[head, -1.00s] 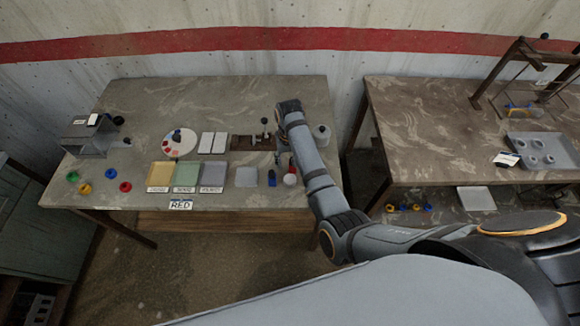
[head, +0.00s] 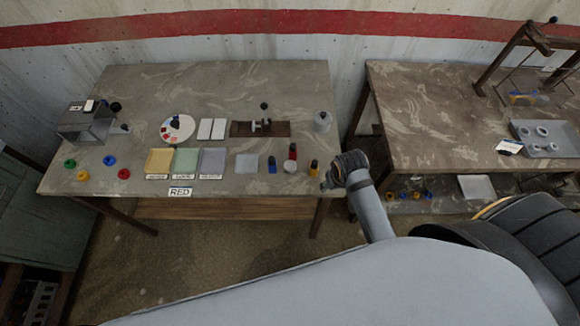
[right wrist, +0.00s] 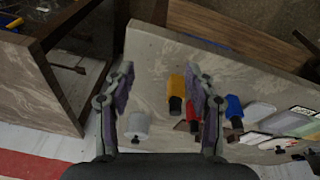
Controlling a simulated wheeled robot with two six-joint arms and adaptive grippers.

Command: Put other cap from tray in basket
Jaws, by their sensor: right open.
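A grey tray (head: 552,142) on the right table holds several pale ring-shaped pieces (head: 541,131); I cannot tell which is the cap. A small wire holder with blue and yellow pieces (head: 527,97) stands behind it; I cannot tell whether it is the basket. My right gripper (head: 326,184) is at the left table's front right corner, away from the tray. In the right wrist view the right gripper (right wrist: 160,82) is open and empty, with a yellow, black-ended bottle (right wrist: 176,88) beyond and between its fingers. My left gripper is out of view.
The left table (head: 215,90) carries blue, red and yellow bottles, a white jar (head: 322,121), coloured mats with labels, and several coloured rings at left. A dark frame (head: 500,60) rises on the right table. A gap separates the tables.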

